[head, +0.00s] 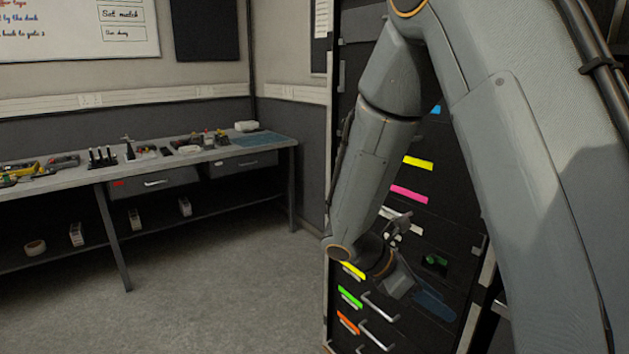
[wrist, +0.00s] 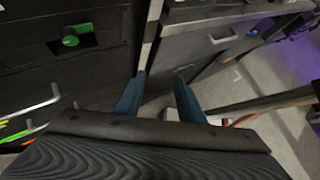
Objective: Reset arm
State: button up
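My arm reaches down across the right of the head view, in front of a black drawer cabinet (head: 455,215). My gripper (head: 440,308) is low by the cabinet's drawers, with its blue fingers toward the right. In the wrist view my gripper (wrist: 160,77) shows two blue fingers with a clear gap between them. Nothing is held between them. The cabinet front with a green knob (wrist: 79,40) is at the left of the wrist view.
The cabinet has drawers with coloured labels and bar handles (head: 378,306) close to my gripper. A workbench (head: 170,170) with tools stands along the left wall. Grey floor (head: 230,290) is clear between bench and cabinet.

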jog(key=s+a+m+y, duration=0.2)
jog(key=s+m+y, duration=0.2)
jog(key=s+m, duration=0.2)
jog(key=s+a+r+m+y, duration=0.1)
jog(key=s+a+m+y, duration=0.2)
jog(key=m, duration=0.8)
jog(key=s+y, duration=0.2)
jog(key=s, duration=0.1)
jog(key=shift+a+r+y+p, duration=0.3)
jog(key=shift+a+r+m+t+y, duration=0.15)
jog(key=shift+a+m+t+y, duration=0.1)
jog(key=shift+m, duration=0.35)
jog(key=shift+a+r+m+t+y, duration=0.15)
jog(key=shift+m+t, duration=0.1)
jog(key=shift+m, duration=0.35)
jog(key=shift+c, duration=0.5)
jog(key=shift+d, duration=0.1)
